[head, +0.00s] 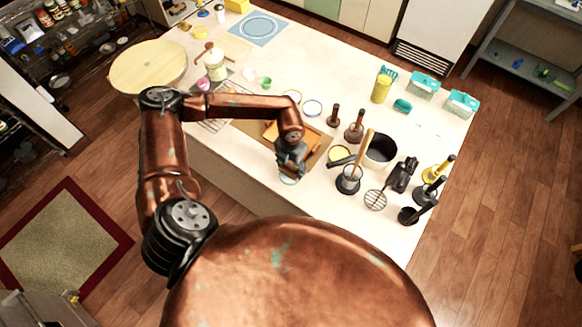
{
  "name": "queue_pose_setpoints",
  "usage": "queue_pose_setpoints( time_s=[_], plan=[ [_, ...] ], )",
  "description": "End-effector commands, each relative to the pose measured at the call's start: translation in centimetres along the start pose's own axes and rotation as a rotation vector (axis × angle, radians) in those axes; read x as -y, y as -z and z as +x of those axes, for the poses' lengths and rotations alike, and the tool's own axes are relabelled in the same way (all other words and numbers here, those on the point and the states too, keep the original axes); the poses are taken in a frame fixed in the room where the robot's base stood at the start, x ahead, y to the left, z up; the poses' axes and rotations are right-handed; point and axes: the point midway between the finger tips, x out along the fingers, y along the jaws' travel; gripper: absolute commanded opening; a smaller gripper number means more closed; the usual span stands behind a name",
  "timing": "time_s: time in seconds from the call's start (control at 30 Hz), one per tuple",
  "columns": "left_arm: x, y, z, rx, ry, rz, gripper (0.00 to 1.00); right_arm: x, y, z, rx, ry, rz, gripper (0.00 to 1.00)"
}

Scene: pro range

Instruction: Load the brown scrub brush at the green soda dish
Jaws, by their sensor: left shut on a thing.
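My left gripper (290,168) is shut near the front edge of the counter, below the orange board. A small brown thing shows between its fingers, which looks like the brown scrub brush (291,170); the gripper hides most of it. Right under the gripper is a small round dish with a pale green rim (289,181), partly covered; it looks like the green soda dish. I cannot tell whether the brush touches the dish. My right gripper is not in view.
Right of the gripper stand two dark brown upright-handled tools (354,131), a yellow-topped round dish (339,154), a black holder with a wooden handle (349,180) and a black pot (381,149). An orange board (272,131) lies behind. Bare counter shows at the front right (385,228).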

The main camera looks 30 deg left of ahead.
Motion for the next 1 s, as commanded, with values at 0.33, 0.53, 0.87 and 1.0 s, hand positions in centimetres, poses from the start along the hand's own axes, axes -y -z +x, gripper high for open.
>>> queue_pose_setpoints(
  time_s=[0.33,0.53,0.87,1.0],
  plan=[
    [0.02,-0.01,-0.01,0.0,0.0,0.0,0.38,-0.02,0.04,0.01,-0.001,0.0,0.0,0.75],
    [0.02,-0.01,0.17,0.0,0.0,0.0,0.38,-0.04,0.02,0.15,0.0,0.0,0.0,0.75],
    [0.02,-0.01,0.56,0.0,0.0,0.0,0.38,-0.14,-0.06,0.44,0.0,-0.002,0.0,0.75],
    [0.02,-0.01,0.71,0.0,0.0,0.0,0.38,-0.17,-0.09,0.56,0.001,-0.002,0.0,0.75]
  ],
)
